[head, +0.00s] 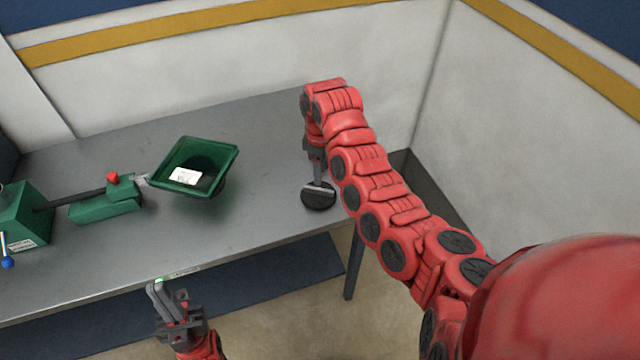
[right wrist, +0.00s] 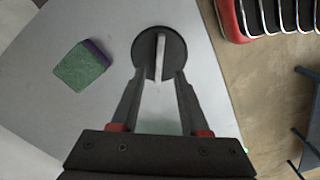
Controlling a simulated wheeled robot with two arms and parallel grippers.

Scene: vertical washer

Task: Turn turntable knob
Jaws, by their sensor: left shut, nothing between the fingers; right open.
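The turntable knob is a round black disc (head: 319,202) with a light bar across it, near the right end of the grey table. In the right wrist view the disc (right wrist: 144,52) shows whole, with its bar running up and down the picture. My right gripper (head: 318,182) points down at the knob. In the right wrist view it is open (right wrist: 160,77), its fingertips at the disc's near edge, one on each side of the bar; contact cannot be told. My left gripper (head: 157,287) is shut and empty by the table's front edge.
A green square funnel (head: 228,160) with a white label inside stands left of the knob. A green clamp-like device (head: 105,207) and a green box (head: 25,215) with a blue-tipped lever are further left. A green and purple sponge-like block (right wrist: 82,68) lies near the disc.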

